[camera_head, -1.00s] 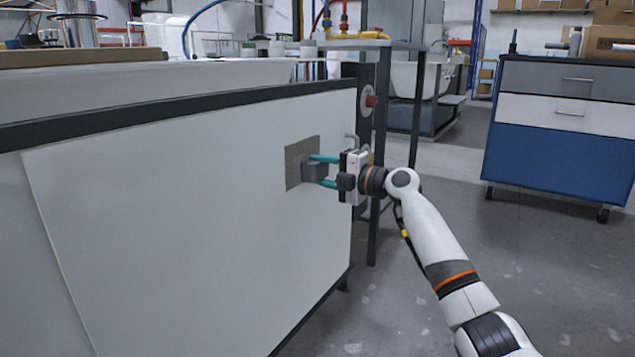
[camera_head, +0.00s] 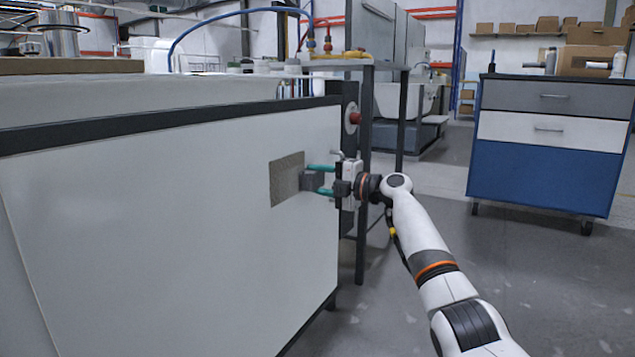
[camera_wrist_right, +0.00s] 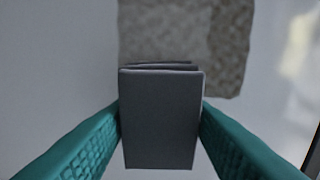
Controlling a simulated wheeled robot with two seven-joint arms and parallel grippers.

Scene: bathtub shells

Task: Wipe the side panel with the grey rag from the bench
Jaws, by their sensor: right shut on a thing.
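The white side panel (camera_head: 180,225) fills the left of the head view, framed by a dark top rail. A grey-brown, speckled square patch (camera_head: 285,178) is on the panel near its right end; it also shows in the right wrist view (camera_wrist_right: 228,50). My right gripper (camera_head: 318,181), with green fingers, is shut on the folded grey rag (camera_wrist_right: 160,120). The rag (camera_head: 309,181) is at the right edge of the patch in the head view. I cannot tell whether it presses on the panel. My left gripper is not in view.
A metal stand (camera_head: 365,150) with hoses on top is close behind my right gripper. A red knob (camera_head: 354,118) is at the panel's right end. A blue drawer cabinet (camera_head: 545,180) stands at the right. Grey floor (camera_head: 500,255) lies open between them.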

